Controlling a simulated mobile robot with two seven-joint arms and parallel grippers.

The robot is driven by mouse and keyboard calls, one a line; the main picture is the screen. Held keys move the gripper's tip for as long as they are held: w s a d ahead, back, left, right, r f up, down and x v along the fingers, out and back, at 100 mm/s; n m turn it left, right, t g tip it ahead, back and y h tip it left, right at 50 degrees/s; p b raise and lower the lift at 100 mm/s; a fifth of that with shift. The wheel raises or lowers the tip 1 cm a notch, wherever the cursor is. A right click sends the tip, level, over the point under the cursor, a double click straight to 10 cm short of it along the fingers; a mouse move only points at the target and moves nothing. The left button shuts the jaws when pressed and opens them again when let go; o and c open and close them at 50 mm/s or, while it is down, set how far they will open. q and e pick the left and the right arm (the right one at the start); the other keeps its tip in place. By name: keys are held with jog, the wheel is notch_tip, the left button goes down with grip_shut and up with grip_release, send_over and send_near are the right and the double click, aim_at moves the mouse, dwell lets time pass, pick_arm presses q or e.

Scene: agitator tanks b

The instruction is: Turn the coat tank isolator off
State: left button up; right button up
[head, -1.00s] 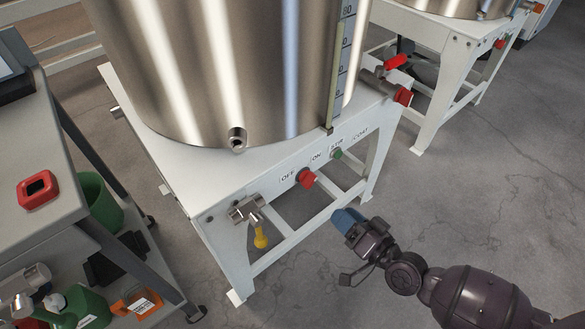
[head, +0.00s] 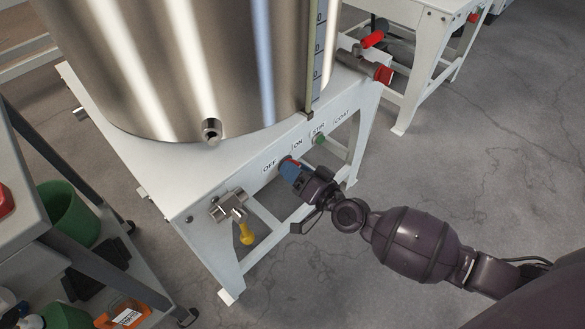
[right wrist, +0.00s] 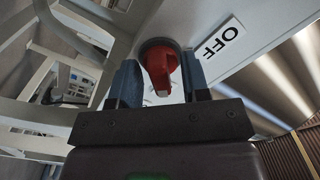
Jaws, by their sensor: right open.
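The isolator is a red rotary knob (right wrist: 160,62) on the white front rail of the tank stand, beside the OFF label (right wrist: 217,42). In the right wrist view it sits between the blue fingers of my right gripper (right wrist: 159,82), with its grip pointing down toward the palm. The fingers are open on either side of it, with a gap visible on the left. In the head view my right gripper (head: 290,170) is at the rail and hides nearly all of the knob. My left gripper is out of view.
A steel tank (head: 180,70) stands on the white stand (head: 115,120). A green button (head: 319,139) is right of my gripper. A valve with a yellow handle (head: 246,234) projects at the left, and a red-handled valve (head: 383,73) at the right. A cart (head: 25,225) stands at left.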

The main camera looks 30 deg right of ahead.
jog(key=shift+w+a, duration=0.15)
jog(key=shift+w, duration=0.15)
jog(key=shift+c, duration=0.3)
jog(key=c, duration=0.5)
